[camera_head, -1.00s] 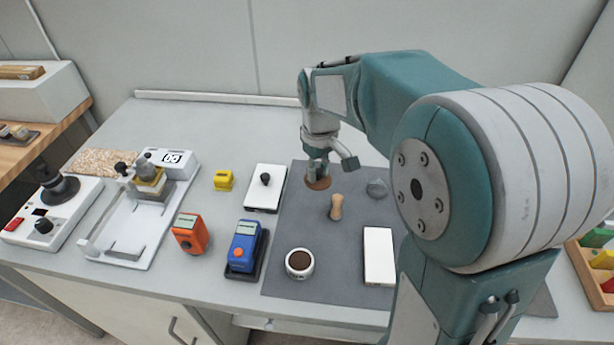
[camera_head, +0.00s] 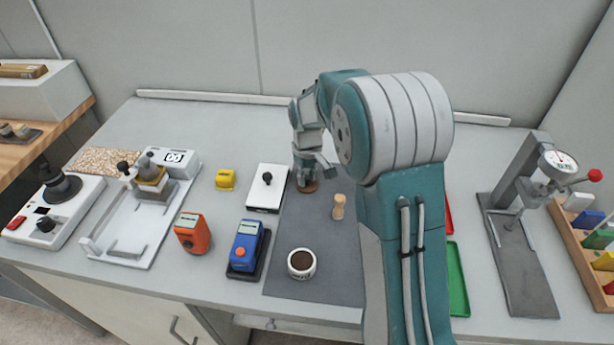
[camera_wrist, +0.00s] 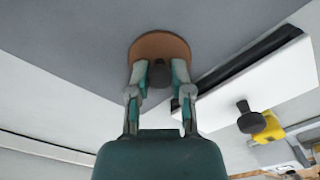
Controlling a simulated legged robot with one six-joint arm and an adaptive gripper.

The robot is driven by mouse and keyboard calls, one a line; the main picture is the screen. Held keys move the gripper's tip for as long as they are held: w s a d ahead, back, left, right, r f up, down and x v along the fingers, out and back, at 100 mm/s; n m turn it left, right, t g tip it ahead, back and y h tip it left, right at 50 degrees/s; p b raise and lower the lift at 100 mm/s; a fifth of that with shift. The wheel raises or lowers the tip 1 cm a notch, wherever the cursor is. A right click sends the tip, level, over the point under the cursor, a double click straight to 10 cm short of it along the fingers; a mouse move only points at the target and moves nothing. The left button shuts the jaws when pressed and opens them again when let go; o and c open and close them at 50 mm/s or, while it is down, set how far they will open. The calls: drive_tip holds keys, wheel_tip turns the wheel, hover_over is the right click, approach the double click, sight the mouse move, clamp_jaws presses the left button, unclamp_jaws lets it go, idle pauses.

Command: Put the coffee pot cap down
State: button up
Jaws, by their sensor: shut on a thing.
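The coffee pot cap is a round brown disc (camera_head: 307,188) with a dark knob. My gripper (camera_head: 305,177) is shut on that knob, with the disc just below the fingers. In the wrist view the cap (camera_wrist: 160,42) is beyond the fingertips, and the gripper (camera_wrist: 158,76) pinches the knob from both sides. The cap is over the back left part of the dark grey mat (camera_head: 320,250), at or very near its surface; I cannot tell whether it touches.
A white slab (camera_head: 266,198) with a black knob lies close left of the cap. A wooden peg (camera_head: 338,207) and a cup of brown contents (camera_head: 301,264) stand on the mat. A blue device (camera_head: 245,244) is at front left. My arm covers the mat's right side.

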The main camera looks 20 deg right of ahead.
sight(307, 176)
drive_tip(key=o, duration=0.7)
drive_tip(key=shift+c, duration=0.2)
wheel_tip(307, 176, up, 11)
drive_tip(key=s+r+m+t, duration=0.1)
drive_tip(key=s+r, duration=0.5)
drive_tip(key=s, duration=0.1)
drive_tip(key=s+m+t, duration=0.3)
drive_tip(key=s+t, duration=0.1)
drive_tip(key=s, duration=1.7)
drive_tip(key=shift+s+r+m+t, duration=0.15)
drive_tip(key=shift+m+t, duration=0.15)
